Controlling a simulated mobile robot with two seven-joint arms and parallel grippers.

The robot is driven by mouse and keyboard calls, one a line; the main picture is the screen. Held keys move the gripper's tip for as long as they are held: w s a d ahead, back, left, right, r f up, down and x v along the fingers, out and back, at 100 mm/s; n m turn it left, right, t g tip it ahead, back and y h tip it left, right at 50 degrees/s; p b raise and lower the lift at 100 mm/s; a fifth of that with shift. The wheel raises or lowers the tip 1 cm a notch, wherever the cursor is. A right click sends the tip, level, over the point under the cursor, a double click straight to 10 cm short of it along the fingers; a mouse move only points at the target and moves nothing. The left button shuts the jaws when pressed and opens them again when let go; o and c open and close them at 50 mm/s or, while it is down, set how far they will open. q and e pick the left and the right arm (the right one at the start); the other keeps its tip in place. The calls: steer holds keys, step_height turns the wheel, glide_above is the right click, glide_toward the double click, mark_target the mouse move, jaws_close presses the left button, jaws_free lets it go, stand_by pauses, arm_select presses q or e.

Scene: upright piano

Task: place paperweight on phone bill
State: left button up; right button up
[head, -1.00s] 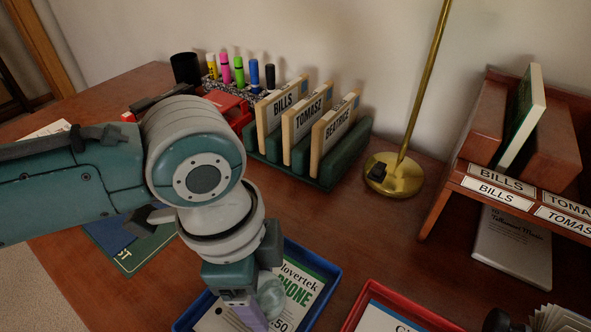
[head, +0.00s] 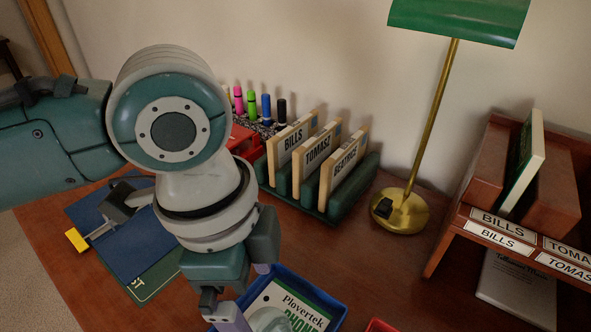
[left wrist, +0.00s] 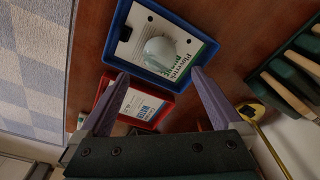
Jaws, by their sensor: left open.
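The paperweight, a pale glassy dome (left wrist: 160,50), rests on the phone bill (left wrist: 134,38) in the left wrist view. The bill is a white sheet with a green band, lying inside a blue tray (left wrist: 112,36). In the left wrist view the gripper (left wrist: 158,73) points toward the tray, and the paperweight lies beyond the fingertips. My right gripper is not in view.
A red tray (left wrist: 163,102) with a paper stands beside the blue one. A green rack (head: 340,205) holds labelled wooden dividers. A brass lamp (head: 407,216) stands behind, and a wooden shelf (head: 450,215) is at right. A blue folder (head: 100,222) lies at left.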

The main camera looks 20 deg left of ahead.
mark_target(255, 323)
arm_select(q)
steer(key=s+d+r+n+t+h, duration=0.2)
steer(key=s+d+r+n, duration=0.1)
steer(key=s+r+n, duration=0.15)
steer(key=s+a+n+t+y, duration=0.1)
steer(key=s+a+n+y, duration=0.2)
steer(key=s+a+n, duration=0.3)
steer(key=a+n, duration=0.2)
steer(key=a, duration=0.3)
steer(key=shift+s+f+n+p, duration=0.15)
steer(key=shift+s+n+p, duration=0.2)
step_height(255, 323, up, 50)
steer(key=p, duration=4.9)
steer(key=shift+f, duration=0.25)
